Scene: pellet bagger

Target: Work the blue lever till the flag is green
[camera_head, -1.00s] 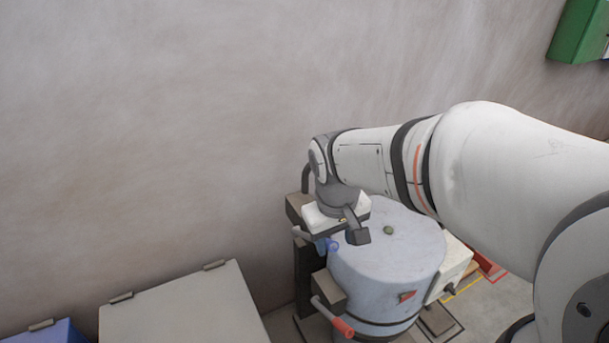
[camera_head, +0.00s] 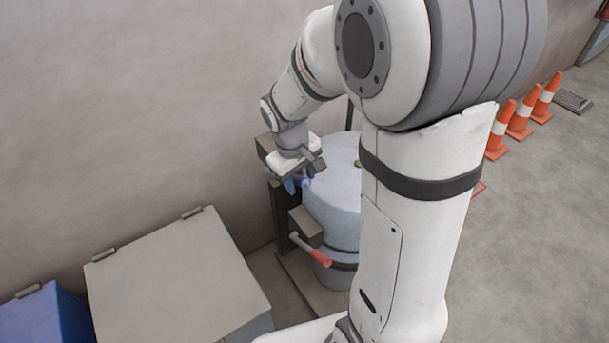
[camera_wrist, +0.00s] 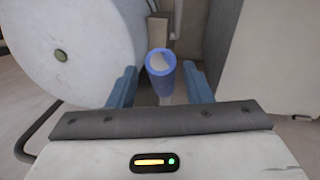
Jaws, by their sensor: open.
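The blue lever (camera_wrist: 161,72) shows in the wrist view with its round blue grip end-on, between the two blue fingers of my gripper (camera_wrist: 160,88). The fingers stand apart on either side of it, with a gap visible. In the head view my gripper (camera_head: 297,184) is at the upper left side of the pale blue drum (camera_head: 335,205), and the blue lever (camera_head: 305,182) shows only in part beside it. The flag is not visible in the current views; my arm covers the drum's right side.
A red-handled lever (camera_head: 318,256) sticks out below, on the drum's left front. A grey lidded box (camera_head: 175,285) and a blue box (camera_head: 45,318) stand at the left. Orange cones (camera_head: 520,118) stand at the far right by the wall.

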